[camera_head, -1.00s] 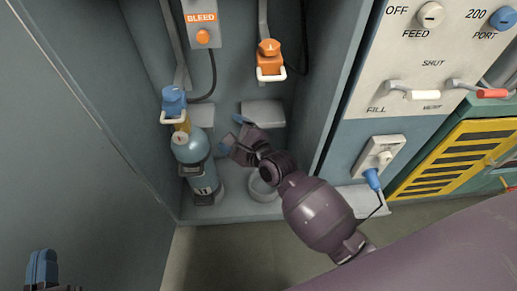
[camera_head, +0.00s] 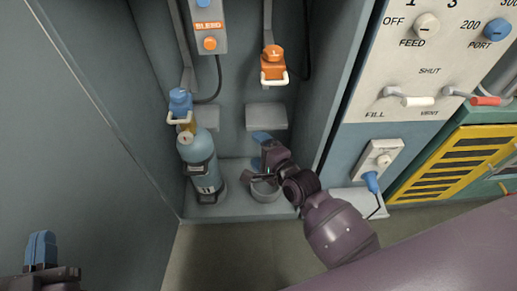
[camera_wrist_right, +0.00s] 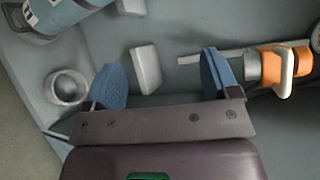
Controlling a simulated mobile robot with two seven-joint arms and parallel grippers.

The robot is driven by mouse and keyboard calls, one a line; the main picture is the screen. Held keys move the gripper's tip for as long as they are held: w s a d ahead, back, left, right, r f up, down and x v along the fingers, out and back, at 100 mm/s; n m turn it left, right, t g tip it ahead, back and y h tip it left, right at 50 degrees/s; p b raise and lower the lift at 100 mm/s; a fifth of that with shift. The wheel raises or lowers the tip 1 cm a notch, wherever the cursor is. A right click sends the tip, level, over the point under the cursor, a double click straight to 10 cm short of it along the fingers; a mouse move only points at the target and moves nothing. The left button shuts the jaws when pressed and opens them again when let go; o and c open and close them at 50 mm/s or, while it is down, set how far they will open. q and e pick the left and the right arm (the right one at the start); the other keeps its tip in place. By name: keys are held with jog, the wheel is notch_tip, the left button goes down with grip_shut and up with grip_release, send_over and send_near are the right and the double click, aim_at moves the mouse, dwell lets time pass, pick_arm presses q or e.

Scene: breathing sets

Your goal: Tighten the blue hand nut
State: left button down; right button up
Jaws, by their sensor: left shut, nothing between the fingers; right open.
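The blue hand nut (camera_head: 180,103) with its white loop handle sits above the neck of the blue cylinder (camera_head: 196,150), which stands upright at the left of the cabinet. How tightly it is seated I cannot tell. The cylinder's side also shows at the top left of the right wrist view (camera_wrist_right: 62,14); the nut is not seen there. My right gripper (camera_head: 261,150) is to the right of the cylinder, apart from it. In the wrist view its blue fingers (camera_wrist_right: 163,82) are wide apart and empty. My left gripper (camera_head: 41,252) is shut and empty at the bottom left, far from the nut.
An orange hand nut (camera_head: 272,65) hangs right of the blue one. An empty round holder (camera_head: 265,190) is on the cabinet floor below my right gripper. A bleed box (camera_head: 208,28) is above. The cabinet's left wall and right-hand panel (camera_head: 412,62) bound the space.

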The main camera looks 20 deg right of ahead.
jog(key=m+g+y+b, duration=0.1)
jog(key=m+y+b, duration=0.4)
jog(key=m+y, duration=0.4)
send_near(185, 98)
jog(key=r+m+h, duration=0.1)
jog(key=r, duration=0.1)
jog(key=x, duration=0.3)
jog(key=f+b+x, duration=0.1)
jog(key=x, duration=0.6)
jog(key=shift+a+f+b, duration=0.15)
jog(key=shift+a+b, duration=0.05)
jog(key=shift+b, duration=0.15)
pick_arm(q)
jog(key=s+f+g, duration=0.4)
jog(key=f+g, duration=0.1)
jog(key=f, duration=0.9)
jog(key=s+f+g, duration=0.3)
jog(key=f+g, duration=0.2)
jog(key=f, duration=0.9)
jog(key=shift+s+d+y, duration=0.15)
jog(key=shift+s+y, duration=0.15)
jog(key=shift+s, duration=0.05)
pick_arm(e)
jog(key=shift+w+a, duration=0.45)
jog(key=shift+w, duration=0.05)
pick_arm(q)
jog(key=shift+w, duration=0.1)
pick_arm(e)
jog(key=shift+c, duration=0.5)
